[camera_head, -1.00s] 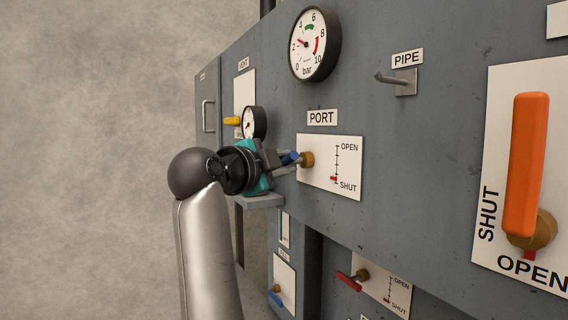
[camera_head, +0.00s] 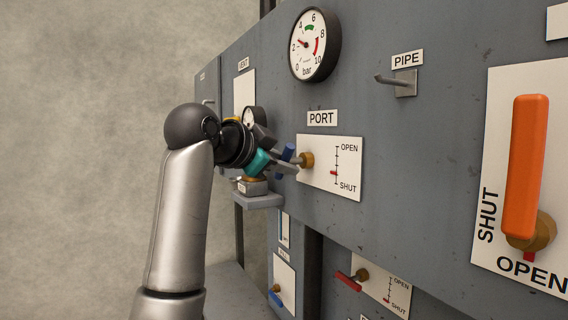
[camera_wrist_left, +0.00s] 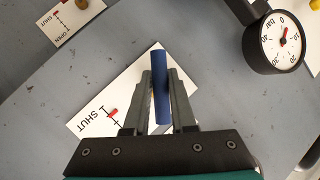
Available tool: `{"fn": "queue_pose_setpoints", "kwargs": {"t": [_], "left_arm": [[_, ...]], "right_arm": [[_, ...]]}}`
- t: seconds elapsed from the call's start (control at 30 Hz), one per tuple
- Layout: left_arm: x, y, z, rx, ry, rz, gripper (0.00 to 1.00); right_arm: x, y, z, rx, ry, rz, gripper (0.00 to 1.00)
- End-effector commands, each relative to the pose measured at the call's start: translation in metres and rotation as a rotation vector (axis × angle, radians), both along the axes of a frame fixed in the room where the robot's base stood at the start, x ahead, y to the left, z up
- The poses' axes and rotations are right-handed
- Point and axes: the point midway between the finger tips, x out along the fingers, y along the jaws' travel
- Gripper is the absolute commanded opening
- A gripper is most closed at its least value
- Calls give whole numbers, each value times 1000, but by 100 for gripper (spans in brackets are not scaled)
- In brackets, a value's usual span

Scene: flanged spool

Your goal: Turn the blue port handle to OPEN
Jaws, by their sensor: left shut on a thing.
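The blue port handle (camera_head: 287,153) stands out from the brass hub (camera_head: 306,160) on the white PORT plate (camera_head: 345,180). The plate has a scale marked OPEN at the top and SHUT at the bottom. Its red pointer (camera_head: 334,173) sits in the lower half, a little above SHUT. My left gripper (camera_head: 285,164) is shut on the handle. In the left wrist view the blue bar (camera_wrist_left: 160,90) lies between the two fingers of the gripper (camera_wrist_left: 160,100), and the red pointer (camera_wrist_left: 112,113) shows near SHUT. My right gripper is in neither view.
A bar gauge (camera_head: 315,45) is above the PORT label (camera_head: 321,118). A small shelf (camera_head: 260,201) juts out below my left gripper, and another gauge (camera_head: 250,118) is behind it. A red handle (camera_head: 346,281) is below; a large orange handle (camera_head: 526,165) is at right.

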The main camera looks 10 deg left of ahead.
Motion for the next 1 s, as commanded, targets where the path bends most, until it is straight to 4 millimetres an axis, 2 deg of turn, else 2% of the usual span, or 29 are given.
{"fn": "queue_pose_setpoints", "kwargs": {"t": [0.57, 0.6, 0.8, 1.0], "left_arm": [[0, 1, 2, -21, 19, 2, 0], [0, 1, 2, -21, 19, 2, 28], [0, 0, 1, -20, 21, 1, 51], [0, 0, 1, -19, 23, 0, 52]], "right_arm": [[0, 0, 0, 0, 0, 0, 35], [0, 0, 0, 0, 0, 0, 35], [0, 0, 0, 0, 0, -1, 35], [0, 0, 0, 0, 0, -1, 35]]}}
